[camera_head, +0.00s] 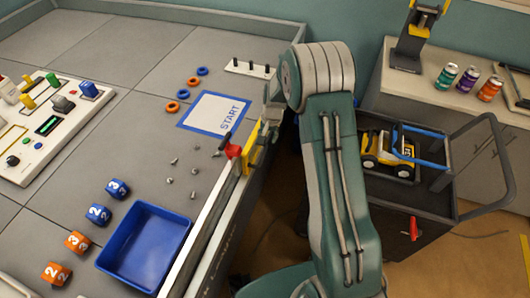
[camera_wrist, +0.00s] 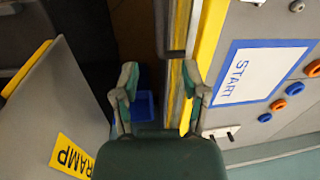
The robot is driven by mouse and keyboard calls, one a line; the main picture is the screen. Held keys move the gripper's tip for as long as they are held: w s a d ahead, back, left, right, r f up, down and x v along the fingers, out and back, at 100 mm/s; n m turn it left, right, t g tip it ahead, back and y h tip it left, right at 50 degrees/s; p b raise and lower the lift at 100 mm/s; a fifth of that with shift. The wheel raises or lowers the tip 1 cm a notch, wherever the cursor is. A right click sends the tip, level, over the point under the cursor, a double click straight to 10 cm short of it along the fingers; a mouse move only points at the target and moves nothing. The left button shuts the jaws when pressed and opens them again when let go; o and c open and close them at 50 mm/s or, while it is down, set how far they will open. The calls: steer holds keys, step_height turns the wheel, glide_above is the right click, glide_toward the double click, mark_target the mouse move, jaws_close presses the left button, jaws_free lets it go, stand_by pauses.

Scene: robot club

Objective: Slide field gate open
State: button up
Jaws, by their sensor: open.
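The field gate looks to be the yellow panel (camera_head: 251,152) on the field's right-hand wall, with a red piece (camera_head: 233,151) and a dark handle beside it. A metal rail (camera_head: 212,215) runs along the wall top towards the blue bin. My gripper (camera_wrist: 160,95) is open, with no object clearly held. In the wrist view a yellow strip (camera_wrist: 208,35) along the field edge runs down to its right finger; I cannot tell whether they touch. In the head view my arm hides most of the gripper, near the gate's far end.
The field holds a START sheet (camera_head: 216,112), orange and blue rings (camera_head: 183,93), a blue bin (camera_head: 146,248), numbered blocks (camera_head: 98,214) and a control panel (camera_head: 45,125). A dark cart (camera_head: 420,195) stands right of my arm. A RAMP panel (camera_wrist: 55,110) shows in the wrist view.

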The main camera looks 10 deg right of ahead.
mark_target(263, 155)
steer(key=f, duration=0.7)
steer(key=a+f, duration=0.1)
steer(key=f, duration=0.2)
steer(key=shift+w+a+f, duration=0.1)
steer(key=shift+w+f, duration=0.1)
steer(key=shift+w, duration=0.1)
jaws_close()
